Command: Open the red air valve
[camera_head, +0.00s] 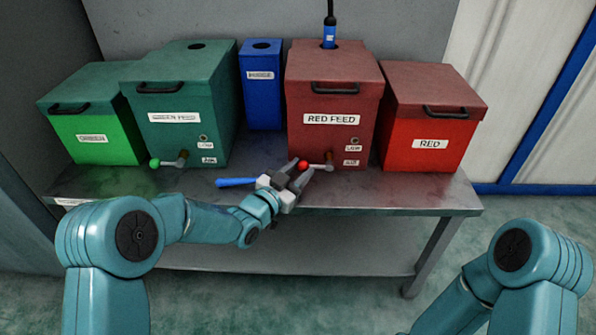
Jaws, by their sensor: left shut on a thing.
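The red air valve is a small lever with a red knob (303,165) at the lower front of the dark red box labelled RED FEED (331,98). Its lever runs right from the knob to a brass-coloured fitting on the box. My left gripper (299,171) reaches in from the left, and its fingers are shut on the red knob. The fingertips partly cover the knob. My right arm shows at the lower right, but its gripper is outside the view.
A blue-handled tool (236,182) lies on the metal table (400,198), close to my left gripper. A green-knobbed valve (156,163) is on the GREEN FEED box (178,100). Green (95,120), blue (262,88) and RED (428,120) boxes stand alongside. A blue-banded black hose or tool (329,32) enters the RED FEED lid.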

